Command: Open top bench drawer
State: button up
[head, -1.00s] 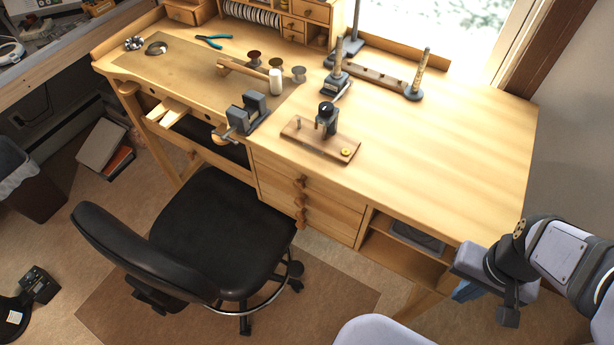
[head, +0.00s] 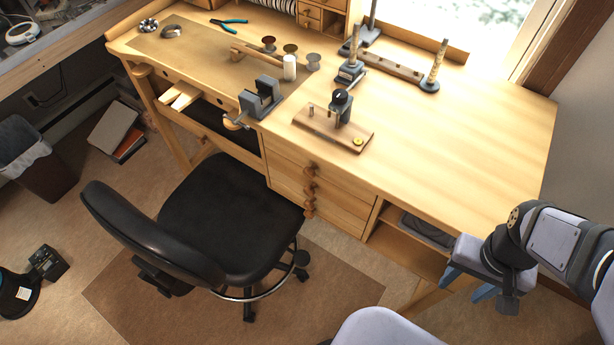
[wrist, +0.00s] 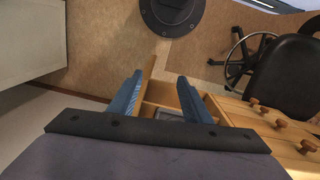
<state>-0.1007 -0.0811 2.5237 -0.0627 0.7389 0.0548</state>
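The wooden bench (head: 460,150) has a stack of drawers under its top. The top drawer (head: 290,167) looks closed, with a round wooden knob (head: 311,168) on its front. More knobs sit below it in a column. The knobs also show at the right of the wrist view, where one knob (wrist: 283,123) is clear. My gripper (head: 465,286) is at the right end of the bench, below the top's edge and right of the drawers. In the wrist view its two blue fingers (wrist: 158,98) are spread apart with nothing held between them.
Open shelves (head: 410,245) lie between the drawers and my gripper. A black office chair (head: 215,215) stands left of the drawers. A vise (head: 260,100) and a wooden tool block (head: 333,127) sit on the bench top. Floor in front of the shelves shows free.

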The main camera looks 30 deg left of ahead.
jog(key=w+a+f+n+h+b, duration=0.25)
jog(key=a+f+n+b, duration=0.25)
jog(key=a+f, duration=0.25)
jog(key=n+t+y+b, duration=0.3)
jog(key=n+t+b, duration=0.5)
jog(key=n+t, duration=1.6)
send_near(308, 175)
notch_tip(308, 175, up, 5)
jog(key=n+g, duration=0.6)
jog(key=shift+w+f+p, duration=0.15)
jog(key=shift+w+p, duration=0.3)
jog(key=shift+w, duration=2.95)
